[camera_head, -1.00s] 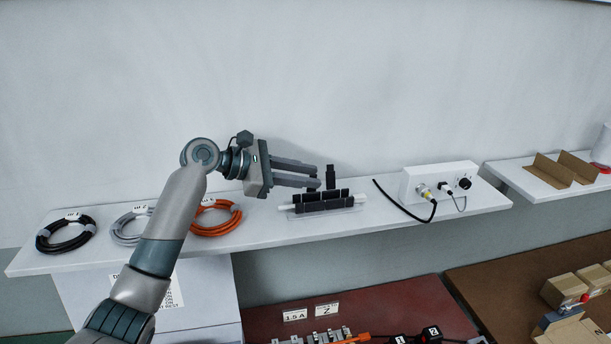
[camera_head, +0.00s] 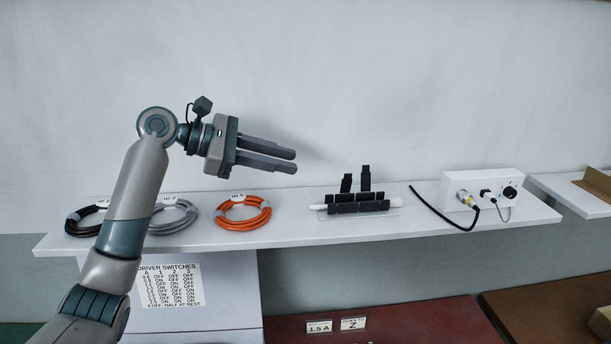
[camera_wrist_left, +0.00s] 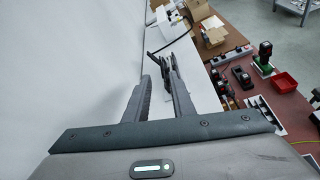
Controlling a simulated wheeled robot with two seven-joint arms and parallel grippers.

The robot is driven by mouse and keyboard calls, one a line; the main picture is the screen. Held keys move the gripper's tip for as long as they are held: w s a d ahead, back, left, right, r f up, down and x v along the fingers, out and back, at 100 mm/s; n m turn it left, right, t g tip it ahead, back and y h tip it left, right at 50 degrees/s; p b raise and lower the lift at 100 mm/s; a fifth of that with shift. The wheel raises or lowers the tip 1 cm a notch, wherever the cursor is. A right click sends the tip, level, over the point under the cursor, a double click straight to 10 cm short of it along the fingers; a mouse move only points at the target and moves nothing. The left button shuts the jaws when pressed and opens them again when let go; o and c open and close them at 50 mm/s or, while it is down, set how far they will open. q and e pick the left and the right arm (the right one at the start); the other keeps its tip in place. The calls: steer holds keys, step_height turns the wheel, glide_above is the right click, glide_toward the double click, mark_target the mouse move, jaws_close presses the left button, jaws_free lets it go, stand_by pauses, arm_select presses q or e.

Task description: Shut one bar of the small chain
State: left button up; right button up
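The small chain (camera_head: 358,203) is a row of black links around a white tube, on a clear base on the shelf. Two of its black bars stand upright, a left one (camera_head: 346,183) and a slightly taller right one (camera_head: 366,178). The other links look closed along the tube. My left gripper (camera_head: 295,160) is open and empty in the air, left of the upright bars and a little above them, apart from the chain. Its two spread fingers also show in the left wrist view (camera_wrist_left: 157,78); the chain there is too hidden and small to make out clearly.
On the shelf (camera_head: 290,226), black, grey and orange cable coils (camera_head: 243,212) lie to the left. A white box (camera_head: 482,190) with plugs and a hanging black cable stands right of the chain. The wall is close behind.

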arm_select(q)
steer(key=shift+b+v, duration=0.45)
steer(key=shift+v, duration=1.4)
arm_select(e)
steer(key=shift+f, duration=0.7)
steer(key=shift+o, duration=0.2)
steer(key=shift+d, duration=0.1)
